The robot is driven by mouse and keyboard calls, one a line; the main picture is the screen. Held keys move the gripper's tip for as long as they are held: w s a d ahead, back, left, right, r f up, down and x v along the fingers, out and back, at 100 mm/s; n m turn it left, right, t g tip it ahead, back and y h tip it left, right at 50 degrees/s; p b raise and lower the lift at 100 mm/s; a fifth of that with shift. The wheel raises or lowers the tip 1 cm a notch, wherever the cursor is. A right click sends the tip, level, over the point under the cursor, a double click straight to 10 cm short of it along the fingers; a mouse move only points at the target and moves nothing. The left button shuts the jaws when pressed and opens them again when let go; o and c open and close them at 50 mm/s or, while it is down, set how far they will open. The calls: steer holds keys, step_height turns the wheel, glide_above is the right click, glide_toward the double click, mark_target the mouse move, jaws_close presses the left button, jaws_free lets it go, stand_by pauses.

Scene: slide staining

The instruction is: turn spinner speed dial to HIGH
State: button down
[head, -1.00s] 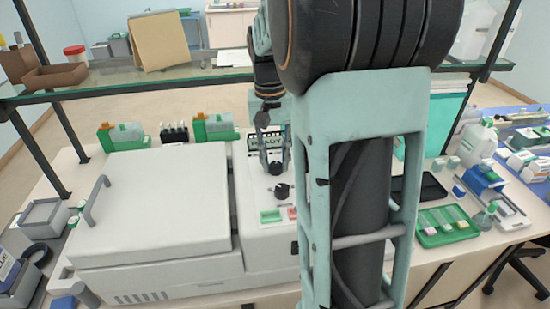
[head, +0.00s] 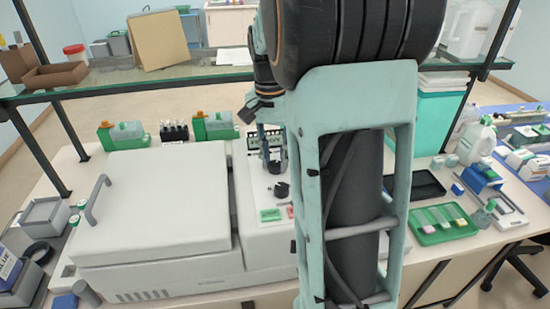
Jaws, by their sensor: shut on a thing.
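The spinner (head: 150,205) is a large white machine with a closed lid and a grey handle, and its control panel (head: 252,190) is on its right side. Two black dials are on the panel. My gripper (head: 274,162) points down over the upper dial (head: 275,167), with its fingers shut on it. The lower dial (head: 281,190) stands free just in front. The dial markings are too small to read, so I cannot tell its setting. My arm hides the right part of the panel.
A green button (head: 270,215) and a partly hidden red button (head: 291,211) are at the panel's front. Green-and-grey holders (head: 122,135) stand behind the spinner. A glass shelf (head: 150,85) spans the back. A green tray (head: 442,232) lies right of my arm.

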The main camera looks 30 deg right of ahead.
mark_target(274, 162)
steer(key=c, duration=1.6)
jaws_free()
steer(key=shift+r, duration=0.1)
steer(key=r, duration=1.2)
steer(key=shift+w+a, duration=0.2)
steer(key=shift+w, duration=0.05)
steer(key=shift+d+f, duration=0.1)
steer(key=shift+d, duration=0.05)
